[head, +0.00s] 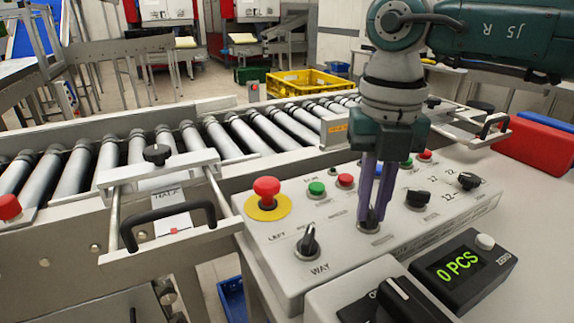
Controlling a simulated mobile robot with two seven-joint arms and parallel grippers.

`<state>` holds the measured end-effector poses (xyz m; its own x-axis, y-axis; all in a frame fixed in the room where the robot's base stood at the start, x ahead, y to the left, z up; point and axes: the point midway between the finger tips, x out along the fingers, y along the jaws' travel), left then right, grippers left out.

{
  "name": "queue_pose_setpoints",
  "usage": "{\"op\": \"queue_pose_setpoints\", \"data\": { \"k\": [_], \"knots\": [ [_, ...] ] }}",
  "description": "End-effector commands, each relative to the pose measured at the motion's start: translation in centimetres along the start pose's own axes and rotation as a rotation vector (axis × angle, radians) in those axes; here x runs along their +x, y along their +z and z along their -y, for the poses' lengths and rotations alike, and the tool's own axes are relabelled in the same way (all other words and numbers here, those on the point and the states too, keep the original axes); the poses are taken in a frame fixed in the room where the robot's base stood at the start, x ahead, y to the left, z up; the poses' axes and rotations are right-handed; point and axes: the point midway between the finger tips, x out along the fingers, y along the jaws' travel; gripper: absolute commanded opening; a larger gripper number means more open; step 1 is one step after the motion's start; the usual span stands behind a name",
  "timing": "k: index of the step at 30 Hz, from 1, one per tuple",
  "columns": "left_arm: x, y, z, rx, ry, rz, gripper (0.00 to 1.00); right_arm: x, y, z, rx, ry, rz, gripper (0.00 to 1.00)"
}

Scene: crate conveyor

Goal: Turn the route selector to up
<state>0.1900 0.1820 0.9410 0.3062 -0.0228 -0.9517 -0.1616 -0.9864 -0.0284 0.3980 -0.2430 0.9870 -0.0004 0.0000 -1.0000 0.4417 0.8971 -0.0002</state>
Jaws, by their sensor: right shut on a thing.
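A sloped grey control panel (290,272) carries several black selector knobs. My right gripper (373,218) comes down from above with its purple fingers together around a small knob (372,226) in the middle of the panel's front row. The fingers hide most of this knob, so its pointing direction cannot be told. The label plate below it is too small to read, so I cannot confirm it is the route selector. To its left a black knob marked WAY (308,241) stands free, with the word LEFT printed at its upper left. My left gripper is not in view.
A red emergency button (267,189) on a yellow disc and two more black knobs (417,198) (468,181) are on the panel. A counter (461,265) reading 0 PCS stands in front. A roller conveyor (182,150) runs behind, with a yellow crate (297,82) beyond.

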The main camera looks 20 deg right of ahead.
Motion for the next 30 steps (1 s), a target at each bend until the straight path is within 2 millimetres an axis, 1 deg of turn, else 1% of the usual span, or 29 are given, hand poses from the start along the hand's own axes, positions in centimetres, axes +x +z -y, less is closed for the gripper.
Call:
{"op": "queue_pose_setpoints", "data": {
  "k": [1, 6, 12, 18, 30],
  "knots": [
    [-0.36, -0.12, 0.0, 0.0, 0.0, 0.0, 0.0, -0.24, -0.02, -0.04, 0.034, 0.001, -0.001, 0.0],
    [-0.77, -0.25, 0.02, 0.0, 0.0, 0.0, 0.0, -0.18, -0.01, -0.03, 0.137, 0.001, -0.001, 0.0],
    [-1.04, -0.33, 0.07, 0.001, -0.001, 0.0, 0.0, -0.14, 0.0, -0.04, 0.213, 0.001, 0.0, 0.0],
    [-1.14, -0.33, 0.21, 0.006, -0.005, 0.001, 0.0, -0.1, 0.01, -0.04, 0.246, 0.001, 0.0, 0.0],
    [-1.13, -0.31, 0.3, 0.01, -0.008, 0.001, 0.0, -0.08, 0.02, -0.05, 0.25, 0.001, 0.0, 0.0]
  ]
}}
